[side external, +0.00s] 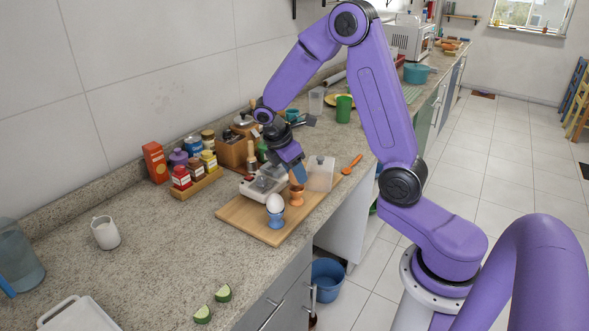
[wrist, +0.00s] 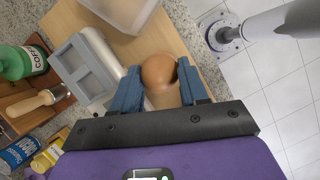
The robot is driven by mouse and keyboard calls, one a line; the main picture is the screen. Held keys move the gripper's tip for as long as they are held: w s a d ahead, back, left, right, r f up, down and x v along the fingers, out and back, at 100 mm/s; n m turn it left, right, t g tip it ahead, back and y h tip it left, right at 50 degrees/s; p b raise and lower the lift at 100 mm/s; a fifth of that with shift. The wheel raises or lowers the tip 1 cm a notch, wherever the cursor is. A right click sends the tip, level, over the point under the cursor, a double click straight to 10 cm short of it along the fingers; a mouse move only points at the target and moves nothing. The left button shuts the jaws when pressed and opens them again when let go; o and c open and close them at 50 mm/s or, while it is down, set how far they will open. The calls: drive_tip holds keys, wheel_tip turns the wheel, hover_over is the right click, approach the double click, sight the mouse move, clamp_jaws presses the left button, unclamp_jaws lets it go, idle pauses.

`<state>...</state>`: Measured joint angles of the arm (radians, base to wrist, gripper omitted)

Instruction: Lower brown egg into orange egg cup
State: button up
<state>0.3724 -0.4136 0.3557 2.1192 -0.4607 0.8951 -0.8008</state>
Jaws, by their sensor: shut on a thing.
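My gripper (side external: 297,175) points down over the wooden board and is shut on the brown egg (wrist: 159,71), with one blue finger on each side of it in the wrist view. The orange egg cup (side external: 296,197) stands upright on the board directly below the fingers in the side view. The fingers hide much of the egg there, and I cannot tell whether it touches the cup. In the wrist view the egg hides the cup.
A white egg (side external: 275,203) sits in a blue egg cup (side external: 276,220) close by at the front left. A grey-white box (wrist: 85,65) and a clear container (side external: 320,173) stand beside my gripper. The wooden board (side external: 245,213) has free room at its left.

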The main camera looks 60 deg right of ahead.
drive_tip(key=shift+f, duration=1.1)
idle(0.6)
drive_tip(key=o, duration=1.1)
drive_tip(key=shift+o, duration=0.2)
drive_tip(key=v, duration=1.8)
drive_tip(key=s+a+f+t+y, duration=0.2)
drive_tip(key=s+a+f, duration=0.2)
drive_tip(key=s+a, duration=0.65)
drive_tip(key=s+d+f+y, duration=0.1)
drive_tip(key=s+f, duration=0.3)
drive_tip(key=s, duration=1.3)
drive_tip(key=shift+m+y, duration=0.4)
drive_tip(key=shift+y, duration=0.4)
